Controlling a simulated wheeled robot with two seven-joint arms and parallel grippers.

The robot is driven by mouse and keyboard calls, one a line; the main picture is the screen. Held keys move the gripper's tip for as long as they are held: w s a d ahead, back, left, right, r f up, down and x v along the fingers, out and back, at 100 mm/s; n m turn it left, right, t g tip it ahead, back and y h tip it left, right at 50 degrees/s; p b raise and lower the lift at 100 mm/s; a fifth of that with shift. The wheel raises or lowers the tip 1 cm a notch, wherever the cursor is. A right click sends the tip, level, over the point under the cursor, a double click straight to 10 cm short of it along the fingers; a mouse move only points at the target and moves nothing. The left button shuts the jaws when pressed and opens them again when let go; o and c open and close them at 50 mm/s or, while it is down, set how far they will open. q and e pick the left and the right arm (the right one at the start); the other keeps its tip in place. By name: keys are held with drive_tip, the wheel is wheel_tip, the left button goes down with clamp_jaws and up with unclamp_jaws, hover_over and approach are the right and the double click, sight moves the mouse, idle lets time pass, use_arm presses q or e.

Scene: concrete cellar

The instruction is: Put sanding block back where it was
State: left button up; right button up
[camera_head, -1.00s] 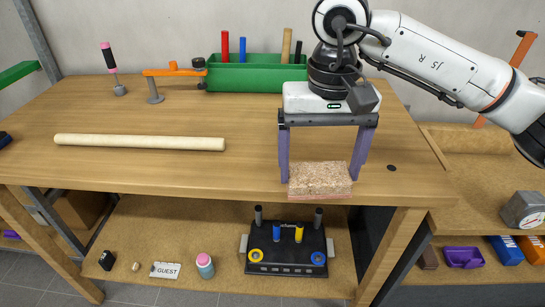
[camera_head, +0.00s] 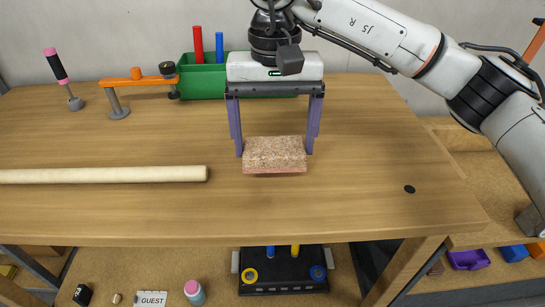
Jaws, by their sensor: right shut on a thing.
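The sanding block (camera_head: 275,153), a speckled cork-brown block with a pinkish underside, is between the purple fingers of my right gripper (camera_head: 275,148). The gripper is shut on it from its left and right sides and points down. The block appears level, over the middle of the wooden workbench top (camera_head: 330,210). I cannot tell whether its underside touches the bench. My left gripper is not in view.
A pale wooden rod (camera_head: 105,174) lies at left. An orange clamp (camera_head: 135,82), a pink-and-black-handled tool (camera_head: 62,78) and a green bin (camera_head: 205,80) stand at the back. A dark round spot (camera_head: 409,189) is at right. The bench front is clear.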

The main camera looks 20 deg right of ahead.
sight(274, 159)
drive_tip(key=shift+f, duration=2.5)
drive_tip(key=o, duration=1)
drive_tip(key=shift+o, duration=0.2)
wheel_tip(274, 159, up, 12)
drive_tip(key=shift+r+p, duration=0.25)
drive_tip(key=shift+p, duration=0.1)
